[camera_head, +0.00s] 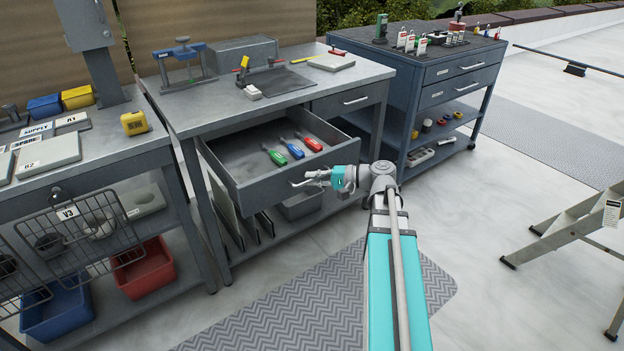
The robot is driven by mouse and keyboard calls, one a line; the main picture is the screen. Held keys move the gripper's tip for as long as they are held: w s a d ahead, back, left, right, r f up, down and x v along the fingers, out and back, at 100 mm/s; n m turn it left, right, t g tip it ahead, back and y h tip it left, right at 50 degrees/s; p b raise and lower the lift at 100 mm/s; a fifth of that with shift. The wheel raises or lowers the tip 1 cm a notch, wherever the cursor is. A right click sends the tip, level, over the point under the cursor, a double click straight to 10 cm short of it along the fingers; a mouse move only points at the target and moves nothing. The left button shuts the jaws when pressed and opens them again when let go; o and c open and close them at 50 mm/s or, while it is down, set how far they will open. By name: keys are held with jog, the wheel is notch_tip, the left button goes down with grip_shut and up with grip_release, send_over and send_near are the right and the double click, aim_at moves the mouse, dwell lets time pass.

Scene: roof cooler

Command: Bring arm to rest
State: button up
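My arm reaches up from the bottom of the head view, with its teal link (398,290) over the floor. My gripper (296,179) points left at the arm's far end, in front of the open drawer (262,187) of the middle workbench. It appears close to the drawer's front panel, but I cannot tell whether it touches. The fingers are small here, and I cannot make out whether they are open or shut. Nothing clearly shows between them.
The drawer holds green, blue and red screwdrivers (292,148). A dark tool cart (440,90) stands behind right. A left bench (85,165) has a wire basket (70,240) in front. A stepladder (570,225) stands at right. Open floor (500,260) lies right of my arm.

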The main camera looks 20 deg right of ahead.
jog(key=o, duration=0.4)
jog(key=shift+s, duration=0.25)
